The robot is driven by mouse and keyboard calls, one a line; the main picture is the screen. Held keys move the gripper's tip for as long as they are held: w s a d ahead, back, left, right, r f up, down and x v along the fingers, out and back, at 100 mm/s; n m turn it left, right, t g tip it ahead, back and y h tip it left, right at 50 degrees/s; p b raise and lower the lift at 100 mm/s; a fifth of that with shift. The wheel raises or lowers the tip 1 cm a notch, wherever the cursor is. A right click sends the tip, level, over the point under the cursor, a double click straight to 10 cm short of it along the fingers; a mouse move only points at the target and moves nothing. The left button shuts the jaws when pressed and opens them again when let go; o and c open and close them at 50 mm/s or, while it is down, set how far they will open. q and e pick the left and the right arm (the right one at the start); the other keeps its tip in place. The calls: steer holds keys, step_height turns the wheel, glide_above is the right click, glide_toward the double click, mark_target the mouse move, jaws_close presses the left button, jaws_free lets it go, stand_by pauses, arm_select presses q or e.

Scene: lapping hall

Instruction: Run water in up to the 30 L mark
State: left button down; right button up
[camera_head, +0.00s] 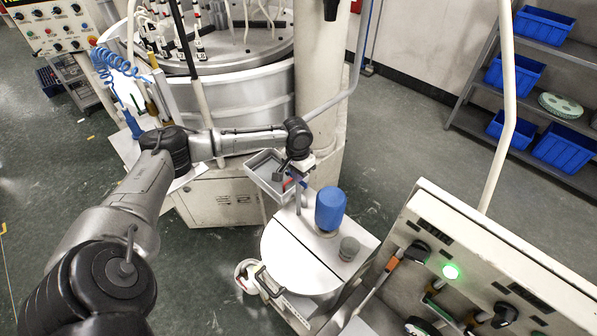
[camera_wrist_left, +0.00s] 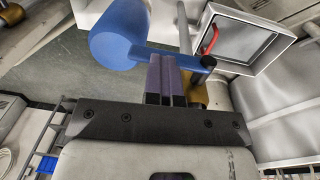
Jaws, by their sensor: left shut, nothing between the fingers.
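My left gripper (camera_head: 284,170) is shut and empty, above the tank stand beside a small grey tray. In the left wrist view its purple-grey fingers (camera_wrist_left: 165,82) are together, next to a brass fitting (camera_wrist_left: 195,92) with a black top; I cannot tell if they touch. A red handle (camera_wrist_left: 210,39) shows just beyond; it is a small red spot (camera_head: 288,184) in the head view. The white round-topped tank (camera_head: 300,258) stands below, with a blue motor-like cylinder (camera_head: 331,208) on it, also in the wrist view (camera_wrist_left: 120,38). No water level or litre mark is readable.
A control panel (camera_head: 440,250) with a lit green lamp (camera_head: 450,271) and several handles stands at right. The grey tray (camera_head: 262,180) and a pale column (camera_head: 322,95) are close to the gripper. A lapping machine (camera_head: 235,95) stands behind. Open floor lies right of the column.

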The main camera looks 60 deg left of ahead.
arm_select(q)
step_height(320, 180, up, 4)
steer(key=p, duration=0.5)
steer(key=shift+d+r, duration=0.1)
steer(key=shift+r, duration=0.1)
step_height(320, 180, up, 8)
steer(key=b, duration=0.3)
steer(key=s+d+f+g+h, duration=0.1)
steer(key=s+d+f+g, duration=0.1)
steer(key=s+d+f, duration=0.45)
steer(key=s+d+f+m+g+h, duration=0.15)
steer(key=s+d+f, duration=0.25)
steer(key=f, duration=0.5)
steer(key=s+d+f+g+h, duration=0.1)
steer(key=s+d+f+g, duration=0.1)
steer(key=s+d+f, duration=0.4)
steer(key=s+d+f+h, duration=0.2)
steer(key=s+d, duration=0.7)
steer(key=d, duration=0.3)
steer(key=s+d+f+h, duration=0.2)
steer(key=s+d, duration=0.7)
steer(key=d, duration=0.3)
steer(key=w+a+r+m+t+y, duration=0.3)
steer(key=w+a+r+t+y, duration=0.5)
steer(key=w+a+t, duration=0.1)
steer(key=shift+w+a+r, duration=0.2)
steer(key=shift+w+r, duration=0.2)
steer(key=shift+w, duration=0.25)
